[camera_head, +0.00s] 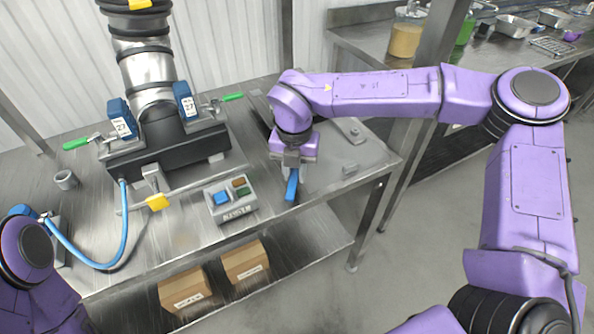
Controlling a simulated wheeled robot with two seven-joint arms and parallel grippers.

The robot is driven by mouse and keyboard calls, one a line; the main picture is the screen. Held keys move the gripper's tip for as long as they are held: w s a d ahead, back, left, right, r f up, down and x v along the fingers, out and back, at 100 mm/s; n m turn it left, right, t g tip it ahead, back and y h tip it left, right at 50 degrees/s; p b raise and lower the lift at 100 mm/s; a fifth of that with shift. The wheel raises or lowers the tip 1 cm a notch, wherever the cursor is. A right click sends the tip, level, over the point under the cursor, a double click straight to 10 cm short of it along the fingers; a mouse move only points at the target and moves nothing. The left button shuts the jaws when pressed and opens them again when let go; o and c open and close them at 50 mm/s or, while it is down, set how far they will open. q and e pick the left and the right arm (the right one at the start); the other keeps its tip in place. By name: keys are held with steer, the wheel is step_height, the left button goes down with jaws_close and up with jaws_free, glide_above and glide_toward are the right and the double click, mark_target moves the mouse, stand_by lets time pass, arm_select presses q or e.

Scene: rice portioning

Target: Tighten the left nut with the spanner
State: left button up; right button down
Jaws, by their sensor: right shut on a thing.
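My right gripper (291,166) is shut on a blue bar (291,187) above the front right part of the steel table; I cannot tell whether this bar is the spanner. A black block (168,152) stands on the table to the left, with a steel pipe (148,71) above it. Two blue labelled blocks, left (121,118) and right (185,101), sit on it, with green-handled levers (76,143) beside them. The left nut is too small to make out. My left arm enters at lower left; its gripper is out of view.
A blue hose (84,262) curves across the left. A grey cup-like ring (66,180) and a yellow handle (158,202) are nearby. Cardboard boxes (186,289) lie on the lower shelf.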

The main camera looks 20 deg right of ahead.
steer(key=shift+w+a+m+b, duration=0.35)
steer(key=shift+a+m, duration=0.1)
steer(key=shift+m, duration=0.15)
steer(key=shift+a, duration=0.1)
steer(key=shift+s+d+r+n+p, duration=0.2)
steer(key=shift+d+r+n+p, duration=0.15)
steer(key=shift+p, duration=0.4)
steer(key=shift+s+d+f+n+p, duration=0.1)
steer(key=shift+s+d+n+p, duration=0.15)
steer(key=shift+d+n+p, duration=0.25)
steer(key=shift+s+d+f+n+p, duration=0.1)
steer(key=shift+s+d+n+p, duration=0.15)
steer(key=shift+n+p, duration=0.45)
steer(key=shift+d+f+n, duration=0.1)
steer(key=shift+d+n, duration=0.15)
steer(key=shift+r+p, duration=1.2)
